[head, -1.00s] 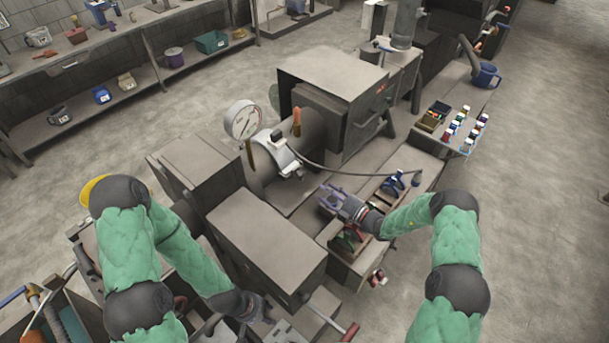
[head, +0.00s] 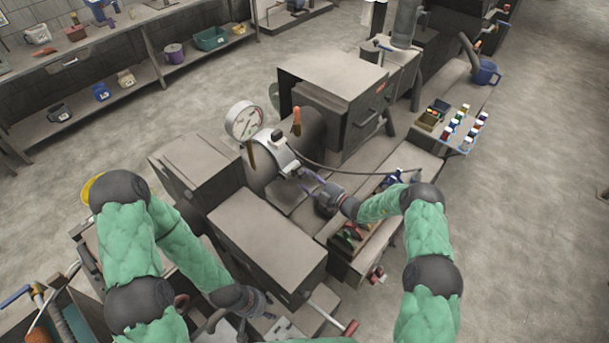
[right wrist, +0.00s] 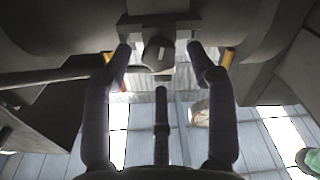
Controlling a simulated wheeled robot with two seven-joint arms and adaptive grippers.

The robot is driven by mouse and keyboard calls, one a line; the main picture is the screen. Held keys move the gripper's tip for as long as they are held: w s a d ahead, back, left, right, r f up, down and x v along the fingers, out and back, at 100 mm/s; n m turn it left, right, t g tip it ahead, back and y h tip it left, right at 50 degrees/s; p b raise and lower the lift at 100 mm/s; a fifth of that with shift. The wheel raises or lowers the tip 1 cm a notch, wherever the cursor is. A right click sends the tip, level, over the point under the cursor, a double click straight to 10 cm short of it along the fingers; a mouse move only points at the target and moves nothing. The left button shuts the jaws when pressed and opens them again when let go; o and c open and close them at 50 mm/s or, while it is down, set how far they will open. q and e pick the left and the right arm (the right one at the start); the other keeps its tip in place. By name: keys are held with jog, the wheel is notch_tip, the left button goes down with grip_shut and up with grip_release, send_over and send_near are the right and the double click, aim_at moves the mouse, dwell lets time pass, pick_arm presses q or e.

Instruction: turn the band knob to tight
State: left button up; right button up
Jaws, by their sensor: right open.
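The band (head: 282,152) is a pale strap around the round machine housing, below the dial gauge. In the right wrist view the band knob (right wrist: 158,54) is a dark block with a light mark on its face, under a bracket. My right gripper (head: 308,179) is close to the lower end of the band. Its fingers (right wrist: 159,60) are spread, with one fingertip on each side of the knob and visible gaps between. A third finger points up below the knob. My left gripper (head: 254,302) is low in the head view near the machine's front; its fingers are unclear.
A round dial gauge (head: 244,121) and an orange-handled lever (head: 296,121) stand by the band. A dark hose (head: 345,172) runs right from it. A large box housing (head: 333,85) stands behind. A tray of small colored items (head: 460,128) is at the right.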

aim_at(300, 173)
jog(key=shift+x, duration=1.35)
jog(key=c, duration=1.2)
jog(key=shift+o, duration=0.2)
jog(key=shift+m+b, duration=0.4)
jog(key=shift+b, duration=0.05)
jog(key=shift+m+b, duration=0.3)
jog(key=o, duration=1.2)
jog(key=shift+c, duration=0.2)
